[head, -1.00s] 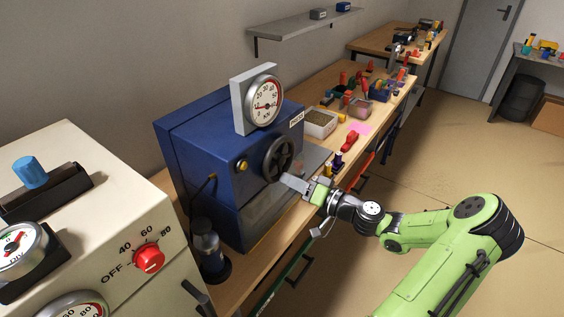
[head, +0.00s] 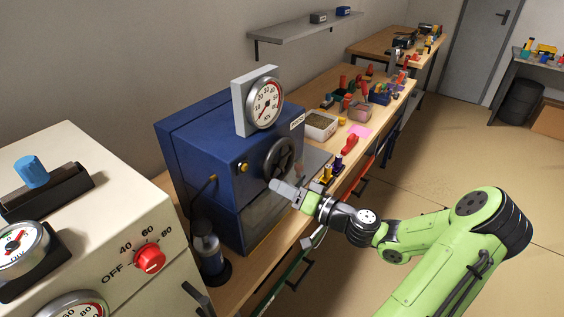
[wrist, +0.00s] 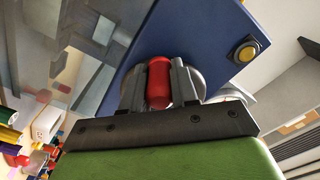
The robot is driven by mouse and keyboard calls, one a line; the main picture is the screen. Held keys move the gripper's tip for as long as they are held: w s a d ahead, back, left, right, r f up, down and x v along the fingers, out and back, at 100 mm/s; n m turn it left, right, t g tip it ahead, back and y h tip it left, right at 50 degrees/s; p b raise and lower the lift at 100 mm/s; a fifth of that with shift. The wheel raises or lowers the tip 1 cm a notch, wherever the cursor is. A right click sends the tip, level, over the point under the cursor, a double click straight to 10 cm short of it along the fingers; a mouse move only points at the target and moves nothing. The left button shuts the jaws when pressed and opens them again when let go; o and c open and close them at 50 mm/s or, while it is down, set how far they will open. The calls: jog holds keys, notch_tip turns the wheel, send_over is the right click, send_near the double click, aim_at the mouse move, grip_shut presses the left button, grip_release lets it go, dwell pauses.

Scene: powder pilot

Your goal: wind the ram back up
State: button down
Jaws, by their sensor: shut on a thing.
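The blue press (head: 205,140) stands on the bench with a dark handwheel (head: 278,158) on its front. A round dial gauge (head: 266,104) is mounted at its top. My gripper (head: 275,185) is at the lower edge of the handwheel. In the wrist view its two fingers are shut on a red handle (wrist: 159,84), one finger on each side. The handle is hidden behind the fingers in the head view. The ram is not clear in either view.
A yellow button (head: 243,168) sits left of the wheel, and also shows in the wrist view (wrist: 245,52). A dark bottle (head: 208,250) stands near the press's lower left. A cream cabinet (head: 90,215) fills the near left. Trays and small tools crowd the bench behind; floor at right is clear.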

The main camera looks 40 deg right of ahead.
aim_at(269, 175)
jog(key=shift+r, duration=0.15)
jog(key=r+p, duration=0.1)
jog(key=a+r+p, duration=0.1)
jog(key=r, duration=0.1)
jog(key=shift+s+r, duration=0.1)
jog(key=shift+s, duration=0.1)
